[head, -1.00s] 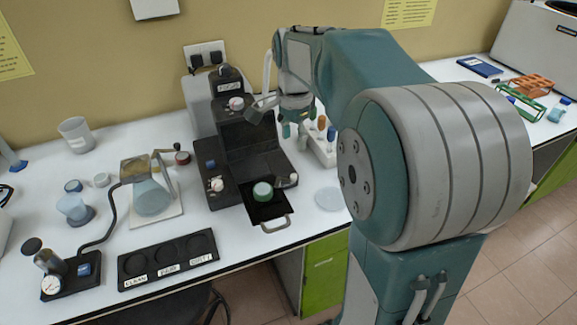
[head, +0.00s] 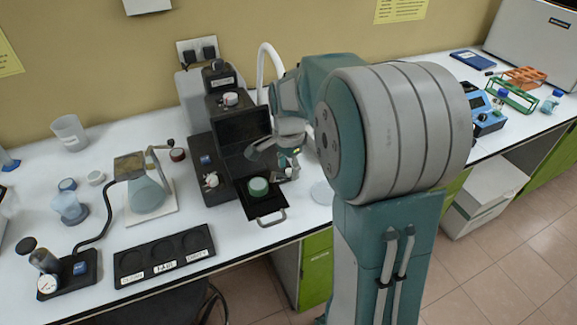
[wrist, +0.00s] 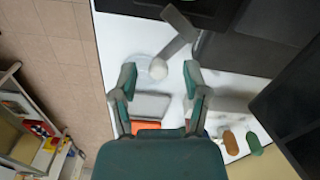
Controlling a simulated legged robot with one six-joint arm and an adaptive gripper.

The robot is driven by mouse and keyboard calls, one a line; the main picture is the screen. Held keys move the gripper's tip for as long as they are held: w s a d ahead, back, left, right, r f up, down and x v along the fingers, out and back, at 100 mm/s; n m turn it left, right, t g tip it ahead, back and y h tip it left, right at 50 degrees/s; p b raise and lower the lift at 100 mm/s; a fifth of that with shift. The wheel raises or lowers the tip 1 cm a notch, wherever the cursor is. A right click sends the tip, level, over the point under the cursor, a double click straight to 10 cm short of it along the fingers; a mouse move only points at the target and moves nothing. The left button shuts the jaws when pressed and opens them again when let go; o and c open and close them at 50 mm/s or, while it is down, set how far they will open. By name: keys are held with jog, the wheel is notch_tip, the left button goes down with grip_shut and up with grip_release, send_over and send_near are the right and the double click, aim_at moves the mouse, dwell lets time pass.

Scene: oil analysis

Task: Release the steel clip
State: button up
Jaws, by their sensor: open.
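A grey lever with a pale rounded end, which looks like the steel clip (wrist: 178,36), sticks out beside the black apparatus in the wrist view. The apparatus (head: 240,125) stands on the bench in the head view, with its dark tray (head: 264,206) pulled out at the front and a green-topped jar (head: 258,187) on it. My gripper (wrist: 160,78) is open, its two fingers spread to either side below the lever's pale end. No contact shows. In the head view my gripper (head: 290,166) is low beside the right side of the apparatus and hides part of that side.
A clear round dish (head: 321,193) lies right of the tray. A flask (head: 148,192) on a stand and a black three-place holder (head: 164,253) are to the left.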

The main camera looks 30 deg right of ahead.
grip_shut()
jog(key=shift+w+d+n, duration=0.15)
jog(key=shift+w+n, duration=0.05)
jog(key=shift+n, duration=0.45)
jog(key=shift+w+d+n, duration=0.1)
jog(key=shift+w+n, duration=0.05)
jog(key=shift+n, duration=0.5)
grip_release()
